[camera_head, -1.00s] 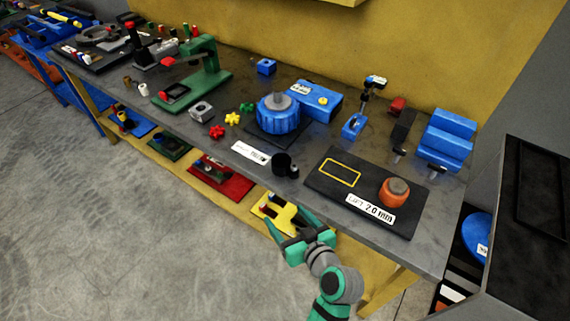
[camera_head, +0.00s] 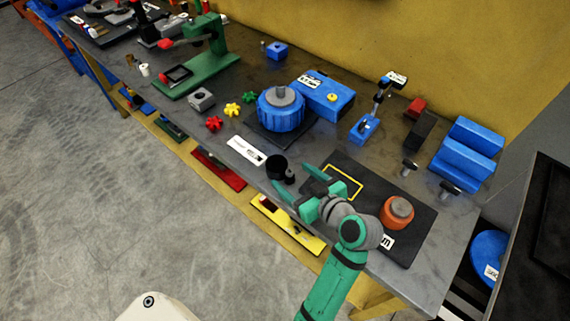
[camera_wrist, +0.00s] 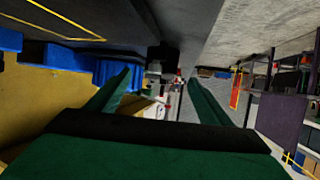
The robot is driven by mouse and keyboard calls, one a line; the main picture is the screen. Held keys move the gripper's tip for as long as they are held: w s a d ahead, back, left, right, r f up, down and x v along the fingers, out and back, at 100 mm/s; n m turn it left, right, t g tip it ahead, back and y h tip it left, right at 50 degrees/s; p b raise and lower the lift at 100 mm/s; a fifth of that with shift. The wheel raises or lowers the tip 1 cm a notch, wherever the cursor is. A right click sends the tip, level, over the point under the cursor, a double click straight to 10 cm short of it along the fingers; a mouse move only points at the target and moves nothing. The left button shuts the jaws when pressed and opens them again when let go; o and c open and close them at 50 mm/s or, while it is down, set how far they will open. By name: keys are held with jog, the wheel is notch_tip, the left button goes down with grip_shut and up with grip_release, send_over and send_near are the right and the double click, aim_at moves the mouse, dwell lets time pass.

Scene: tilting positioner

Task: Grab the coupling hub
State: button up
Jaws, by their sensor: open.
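A black stepped cylinder, which looks like the coupling hub (camera_head: 277,167), is at the front edge of the grey bench in the head view. My gripper (camera_head: 289,177) is open, with its green fingers pointing at the hub from the right. The hub is just beyond the fingertips, and I cannot tell whether they touch it. In the wrist view, a dark shape that looks like the hub (camera_wrist: 162,52) is ahead, between the directions of the two fingers, with nothing held between them. My gripper (camera_wrist: 159,78) partly covers the scene below it there.
A black plate (camera_head: 418,222) with a yellow outline and an orange, grey-topped part (camera_head: 397,212) lies right of the hub. The blue round positioner (camera_head: 281,110) stands behind it. A white label (camera_head: 246,150) and red and yellow knobs lie to the left.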

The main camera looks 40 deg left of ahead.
aim_at(281, 168)
jog(key=x, duration=0.2)
jog(key=s+x, duration=0.1)
jog(key=shift+w+a+f, duration=0.15)
jog(key=shift+w+a, duration=0.05)
jog(key=shift+a, duration=0.3)
jog(key=shift+w+x, duration=0.15)
jog(key=shift+x, duration=1.15)
jog(key=shift+w+x, duration=0.15)
jog(key=shift+x, duration=1.15)
jog(key=shift+d, duration=0.1)
jog(key=shift+c, duration=0.6)
jog(key=c, duration=1.6)
